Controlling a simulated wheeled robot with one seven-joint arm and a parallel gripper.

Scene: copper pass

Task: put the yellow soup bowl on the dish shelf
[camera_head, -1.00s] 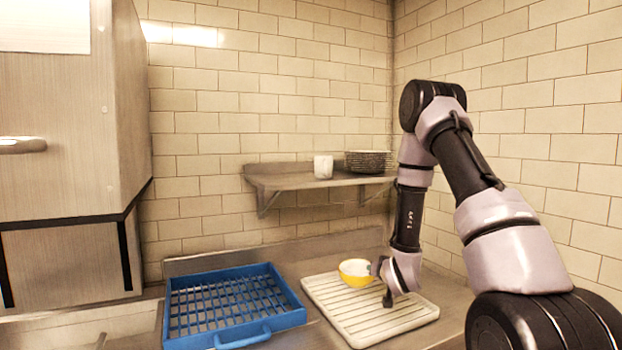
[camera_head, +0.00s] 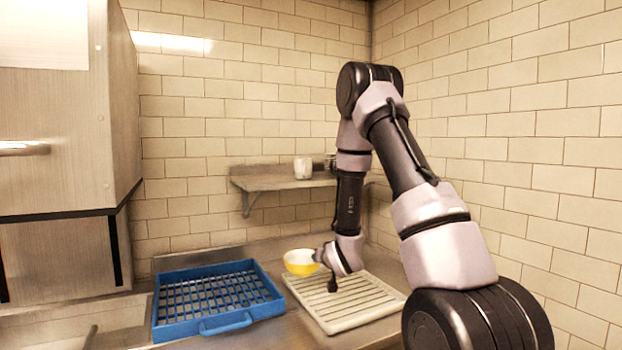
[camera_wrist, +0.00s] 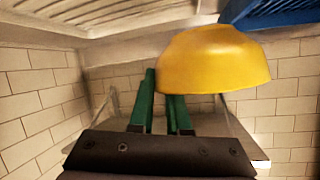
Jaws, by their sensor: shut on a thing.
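The yellow soup bowl (camera_head: 300,263) has a pale inside and is upright at the back left of the drying rack. My gripper (camera_head: 320,256) is shut on its right side in the head view. In the wrist view the bowl (camera_wrist: 213,60) hangs beside the green fingers (camera_wrist: 164,88); the exact contact on the rim is hard to see. The dish shelf (camera_head: 265,184) is a metal shelf on the back wall, above and behind the bowl. My arm hides its right part.
A white cup (camera_head: 303,168) stands on the shelf; a dark stack beside it is mostly hidden by my arm. A white ribbed drying rack (camera_head: 375,308) lies below the gripper. A blue dish crate (camera_head: 262,308) is to the left. The shelf's left end is clear.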

